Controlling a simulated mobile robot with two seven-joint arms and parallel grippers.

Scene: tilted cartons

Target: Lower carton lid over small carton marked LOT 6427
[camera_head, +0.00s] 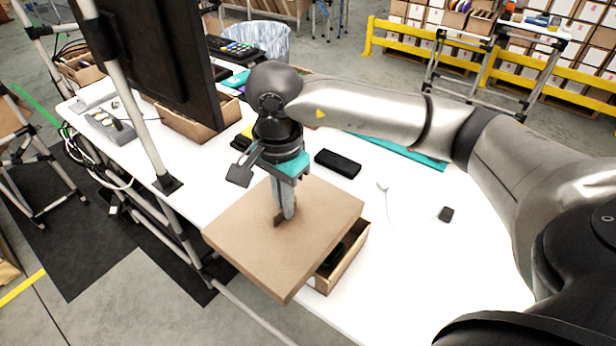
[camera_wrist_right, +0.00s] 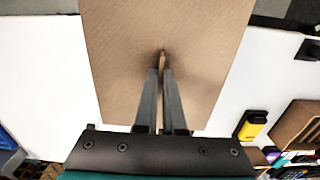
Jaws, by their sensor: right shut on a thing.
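The brown carton lid (camera_head: 245,235) is roughly level over the front edge of the white table. My right gripper (camera_head: 285,210) points down and is shut on a small upright tab at the lid's middle. In the right wrist view the gripper (camera_wrist_right: 162,68) pinches this tab above the lid (camera_wrist_right: 120,55). The small open carton (camera_head: 346,262) is partly under the lid, with its right side and a dark item inside showing past the lid's right edge. The rest of the carton is hidden, and no lot marking is readable. I cannot tell whether lid and carton touch. My left gripper is out of view.
A black case (camera_head: 338,163) lies behind the lid. A large monitor (camera_head: 160,60) and a frame post (camera_head: 140,105) stand to the left.

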